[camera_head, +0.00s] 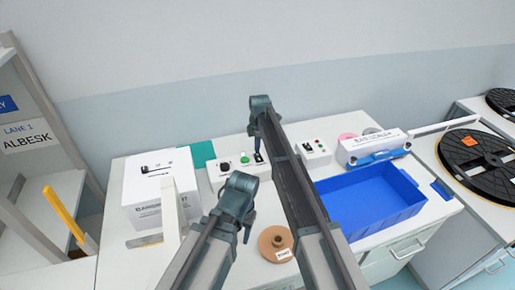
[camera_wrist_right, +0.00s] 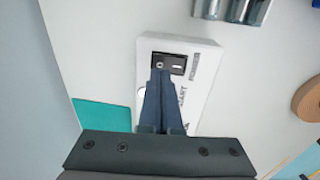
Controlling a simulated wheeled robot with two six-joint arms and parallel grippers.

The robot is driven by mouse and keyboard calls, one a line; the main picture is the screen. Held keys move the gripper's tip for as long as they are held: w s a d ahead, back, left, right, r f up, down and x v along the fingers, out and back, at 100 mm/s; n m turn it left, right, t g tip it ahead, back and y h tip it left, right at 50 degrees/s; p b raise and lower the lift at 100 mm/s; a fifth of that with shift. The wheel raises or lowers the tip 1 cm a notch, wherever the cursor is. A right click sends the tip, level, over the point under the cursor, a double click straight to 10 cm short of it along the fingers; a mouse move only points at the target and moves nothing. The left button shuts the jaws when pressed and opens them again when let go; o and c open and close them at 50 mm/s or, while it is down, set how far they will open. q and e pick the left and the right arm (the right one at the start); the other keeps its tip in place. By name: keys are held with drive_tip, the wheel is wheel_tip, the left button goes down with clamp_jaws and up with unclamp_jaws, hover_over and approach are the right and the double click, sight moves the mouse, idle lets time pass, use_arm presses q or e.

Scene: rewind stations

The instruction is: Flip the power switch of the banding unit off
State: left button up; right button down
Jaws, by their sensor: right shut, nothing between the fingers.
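The banding unit appears to be the white box (camera_head: 160,185) at the left of the bench; its lettering is hard to read. A white control box (camera_head: 222,178) with a green button and black knob stands beside it. In the right wrist view the control box (camera_wrist_right: 207,68) shows a black rocker switch (camera_wrist_right: 177,65) labelled POWER. My right gripper (camera_head: 258,156) is shut and empty; its fingertips (camera_wrist_right: 160,75) are at the lower left of the switch and hide part of it. Contact cannot be told. My left gripper (camera_head: 247,236) hangs in front, its jaws unclear.
A second control box (camera_head: 313,153) and a white bag sealer (camera_head: 372,146) stand to the right. A blue tray (camera_head: 370,203) occupies the bench's right part. A brown roll (camera_head: 275,243) lies near my arms. A teal sheet (camera_head: 203,153) lies behind the control box.

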use_arm(q)
drive_tip(key=shift+f+b, duration=0.55)
drive_tip(key=shift+f, duration=0.5)
use_arm(e)
drive_tip(key=shift+w+f, duration=0.15)
drive_tip(key=shift+f, duration=0.85)
drive_tip(key=shift+a+f+b, duration=0.1)
drive_tip(key=shift+f+b, duration=0.2)
drive_tip(key=shift+r, duration=0.2)
use_arm(q)
drive_tip(key=shift+f, duration=0.1)
use_arm(e)
drive_tip(key=shift+s, duration=0.2)
drive_tip(key=shift+s+d+r+p, duration=0.1)
drive_tip(key=shift+s+d+p, duration=0.2)
drive_tip(key=shift+s, duration=0.25)
use_arm(q)
drive_tip(key=shift+r, duration=0.2)
